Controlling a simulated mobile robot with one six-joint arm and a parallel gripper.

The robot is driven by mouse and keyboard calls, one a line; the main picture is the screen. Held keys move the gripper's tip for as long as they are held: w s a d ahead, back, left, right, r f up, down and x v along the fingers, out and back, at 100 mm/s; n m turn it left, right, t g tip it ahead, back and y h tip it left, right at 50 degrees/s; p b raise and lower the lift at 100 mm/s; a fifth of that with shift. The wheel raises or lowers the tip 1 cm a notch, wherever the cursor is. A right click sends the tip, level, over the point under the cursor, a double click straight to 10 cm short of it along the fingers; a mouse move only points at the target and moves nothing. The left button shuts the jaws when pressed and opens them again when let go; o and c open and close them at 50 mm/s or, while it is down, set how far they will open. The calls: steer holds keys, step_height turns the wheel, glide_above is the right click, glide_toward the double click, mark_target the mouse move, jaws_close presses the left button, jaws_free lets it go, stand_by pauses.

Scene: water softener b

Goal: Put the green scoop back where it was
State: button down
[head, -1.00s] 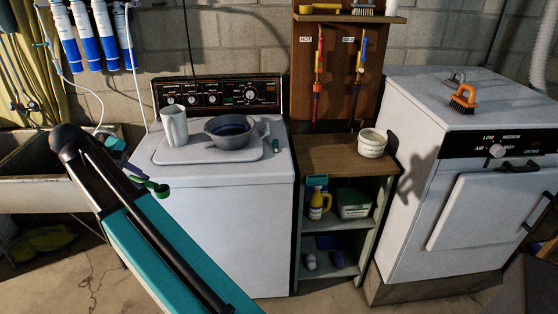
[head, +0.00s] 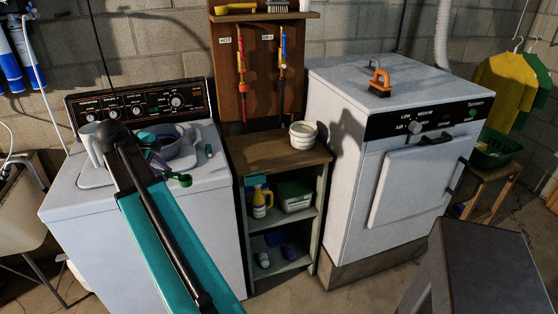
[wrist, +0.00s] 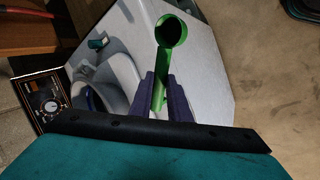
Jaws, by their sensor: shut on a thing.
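The green scoop (wrist: 170,34) is held by its handle in my gripper (wrist: 165,88); its round cup points away from the jaws in the wrist view. In the head view the scoop (head: 181,180) shows beside the end of my arm, in front of the washing machine's top. My gripper (head: 152,165) is partly hidden behind my own arm there. The scoop looks above the washer's front part, apart from the grey basin (head: 172,150). Its exact height cannot be told.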

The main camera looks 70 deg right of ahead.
steer(key=s+d+f+m+g, duration=0.1)
steer(key=s+d+f+m, duration=0.1)
steer(key=s+d, duration=1.7)
steer(key=s, duration=0.3)
steer(key=shift+s+d+f, duration=0.2)
steer(key=shift+s, duration=0.2)
steer(key=shift+d, duration=0.1)
steer(key=d+p, duration=0.1)
steer(key=d, duration=0.4)
steer(key=s+d+f+p, duration=0.1)
steer(key=d, duration=0.4)
steer(key=s+d+p, duration=0.1)
steer(key=d+p, duration=0.1)
steer(key=d, duration=0.3)
steer(key=shift+d+f, duration=0.25)
steer(key=shift+d, duration=0.05)
steer(key=shift+f, duration=0.15)
steer(key=shift+f+p, duration=0.75)
steer(key=shift+f, duration=0.85)
steer(key=shift+f, duration=0.15)
